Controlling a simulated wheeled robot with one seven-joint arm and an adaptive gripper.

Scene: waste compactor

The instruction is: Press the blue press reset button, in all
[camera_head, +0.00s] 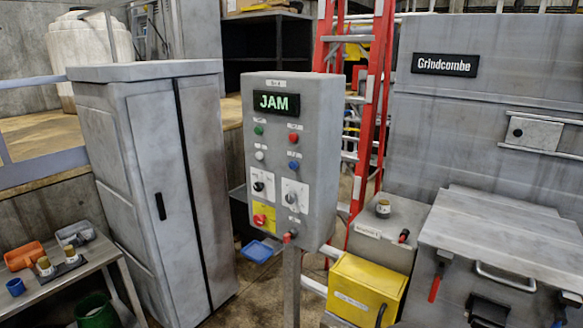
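A grey control panel (316,180) stands on a post in the middle of the head view. Its lit display (276,103) reads JAM in green. The small round blue button (293,166) is on the right side of the panel face, below a red button (293,138) and right of a white button (259,155). Nothing covers the blue button. Its label is too small to read. My gripper does not show in this view.
A green button (258,130), two selector switches and a red emergency stop (260,220) share the panel. A tall grey cabinet (150,180) stands to the left. A yellow box (366,290) and the grey compactor (480,130) are to the right. A red ladder (372,100) stands behind.

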